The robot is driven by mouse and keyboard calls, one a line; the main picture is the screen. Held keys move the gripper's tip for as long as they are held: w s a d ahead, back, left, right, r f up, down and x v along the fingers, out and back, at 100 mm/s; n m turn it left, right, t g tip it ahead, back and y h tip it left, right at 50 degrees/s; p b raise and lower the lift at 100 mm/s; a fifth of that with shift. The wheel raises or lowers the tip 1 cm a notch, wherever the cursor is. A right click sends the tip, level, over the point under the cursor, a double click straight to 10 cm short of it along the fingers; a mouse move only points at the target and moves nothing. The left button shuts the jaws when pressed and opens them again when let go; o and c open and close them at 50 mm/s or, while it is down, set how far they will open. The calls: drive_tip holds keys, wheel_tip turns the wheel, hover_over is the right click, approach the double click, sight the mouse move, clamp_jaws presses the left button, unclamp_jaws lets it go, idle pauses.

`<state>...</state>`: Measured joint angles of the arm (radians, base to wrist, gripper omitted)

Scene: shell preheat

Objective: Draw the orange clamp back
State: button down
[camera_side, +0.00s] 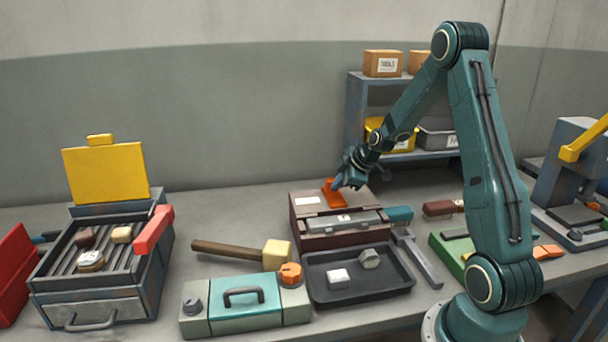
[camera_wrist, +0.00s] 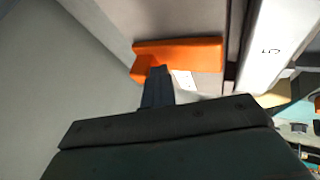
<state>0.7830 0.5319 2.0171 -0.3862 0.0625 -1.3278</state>
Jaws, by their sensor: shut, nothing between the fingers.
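The orange clamp (camera_side: 331,194) sits on top of a brown box (camera_side: 303,213) at the middle of the bench. In the wrist view the clamp (camera_wrist: 190,55) is a bright orange bar with a short bent part at its left end. My gripper (camera_side: 342,183) is at the clamp's right side in the side view. In the wrist view my gripper's dark fingers (camera_wrist: 157,88) are shut with nothing between them. Their tips overlap the clamp's bent left end in the picture; I cannot tell whether they touch it.
A black tray (camera_side: 318,297) with two small blocks lies in front of the box. A mallet (camera_side: 225,251) and a teal-and-cream case (camera_side: 247,321) lie to the left. A grill-like unit (camera_side: 100,305) with a raised yellow plate stands far left. A shelf (camera_side: 357,108) stands behind.

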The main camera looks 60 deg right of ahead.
sight(333, 198)
drive_tip(key=shift+w+d, duration=0.2)
drive_tip(key=shift+d, duration=0.05)
drive_tip(key=shift+s+a, duration=0.15)
drive_tip(key=shift+s+a, duration=1.45)
drive_tip(key=v, duration=1)
